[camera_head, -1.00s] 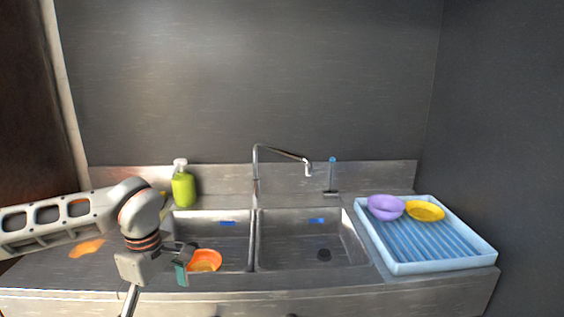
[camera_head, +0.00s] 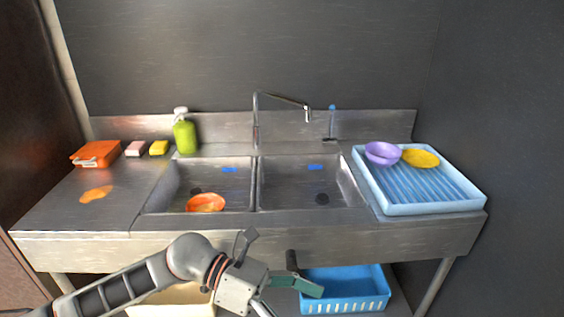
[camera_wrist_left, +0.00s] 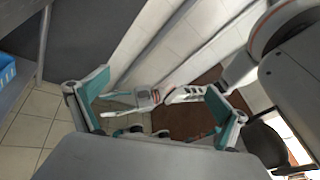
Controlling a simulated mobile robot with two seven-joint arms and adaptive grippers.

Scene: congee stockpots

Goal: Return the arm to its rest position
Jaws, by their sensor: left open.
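My left arm comes in from the left at the bottom of the head view, in front of the sink counter and below its top. My left gripper (camera_head: 295,284) points to the right there, near the blue basket on the lower shelf. In the left wrist view its two teal-padded fingers (camera_wrist_left: 160,105) stand wide apart with nothing held between them. My right gripper shows in neither view.
The steel counter (camera_head: 75,210) has two basins, with an orange bowl (camera_head: 206,203) in the left one. A blue rack (camera_head: 435,208) holds a purple bowl (camera_head: 382,152) and a yellow bowl (camera_head: 421,158). A blue basket (camera_head: 350,280) sits below.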

